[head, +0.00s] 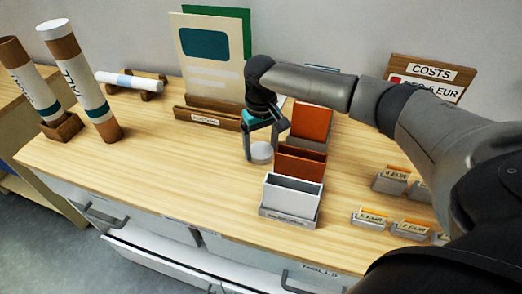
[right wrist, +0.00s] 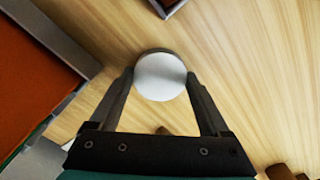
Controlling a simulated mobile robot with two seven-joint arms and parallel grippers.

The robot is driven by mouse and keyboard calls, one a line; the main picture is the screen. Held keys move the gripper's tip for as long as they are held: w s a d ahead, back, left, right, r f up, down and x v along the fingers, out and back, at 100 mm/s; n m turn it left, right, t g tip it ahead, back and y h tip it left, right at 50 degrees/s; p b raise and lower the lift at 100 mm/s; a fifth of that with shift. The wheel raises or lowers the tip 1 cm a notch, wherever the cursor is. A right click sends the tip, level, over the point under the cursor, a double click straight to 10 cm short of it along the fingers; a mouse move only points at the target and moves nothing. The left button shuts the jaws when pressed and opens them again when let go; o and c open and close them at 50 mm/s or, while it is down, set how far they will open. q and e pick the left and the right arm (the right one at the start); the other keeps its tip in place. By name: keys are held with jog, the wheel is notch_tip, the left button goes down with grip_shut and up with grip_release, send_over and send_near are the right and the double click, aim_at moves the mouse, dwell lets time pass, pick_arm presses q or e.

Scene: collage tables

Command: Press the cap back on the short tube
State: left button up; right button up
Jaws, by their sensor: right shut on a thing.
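My right gripper (head: 262,145) points down over the middle of the table and is shut on a round white cap (head: 261,153). In the right wrist view the cap (right wrist: 160,77) sits between the two fingertips (right wrist: 160,82), its flat face showing. In the head view the cap is at or just above the table top; I cannot tell if it touches. A small white tube with a blue band (head: 128,81), likely the short tube, lies on a wooden cradle (head: 152,94) at the back left, apart from the gripper. My left gripper is not in view.
Two tall tubes (head: 85,85) (head: 28,78) stand tilted at the left, one in a wooden block (head: 62,131). A brochure holder (head: 207,117) stands behind the gripper. Card boxes (head: 290,200) stand close to its right. The table (head: 180,170) left of the gripper is clear.

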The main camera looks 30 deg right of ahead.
aim_at(261, 150)
jog(key=shift+c, duration=1.1)
pick_arm(q)
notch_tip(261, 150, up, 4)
jog(key=p, duration=0.3)
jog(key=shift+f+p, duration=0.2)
jog(key=shift+p, duration=0.15)
pick_arm(e)
notch_tip(261, 150, up, 20)
pick_arm(q)
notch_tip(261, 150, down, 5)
jog(key=b, duration=0.4)
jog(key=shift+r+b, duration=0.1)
jog(key=shift+b, duration=0.3)
pick_arm(e)
jog(key=s+a+f+n, duration=0.1)
jog(key=s+a+f, duration=0.6)
jog(key=s+a, duration=0.4)
jog(key=shift+s+a+f, duration=0.25)
jog(key=shift+a+f, duration=0.05)
jog(key=shift+a, duration=0.35)
